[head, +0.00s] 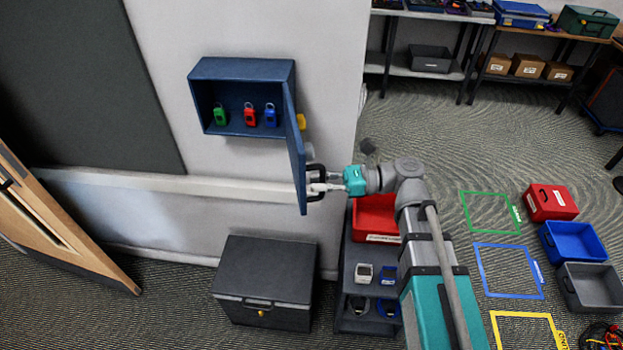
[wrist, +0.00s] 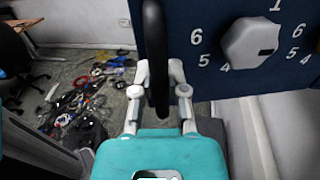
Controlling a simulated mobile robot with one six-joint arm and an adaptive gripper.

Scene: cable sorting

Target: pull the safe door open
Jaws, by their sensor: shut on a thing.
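The dark blue safe (head: 230,68) hangs on the wall in the head view. Its door (head: 296,160) stands swung out from the box, nearly edge-on to the camera, so the inside shows. My gripper (head: 318,187) is at the lower part of the door's outer face. In the wrist view, my gripper (wrist: 159,92) is shut on the black bar handle (wrist: 155,45), with a finger on each side. The numbered door face (wrist: 215,82) with a grey dial (wrist: 250,42) is to the right.
Green (head: 220,114), red (head: 250,115) and blue (head: 270,115) padlocks are in the safe. A dark chest (head: 265,270) stands below it. A small shelf with a red bin (head: 372,215) is beside my arm. Coloured floor outlines and bins lie to the right.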

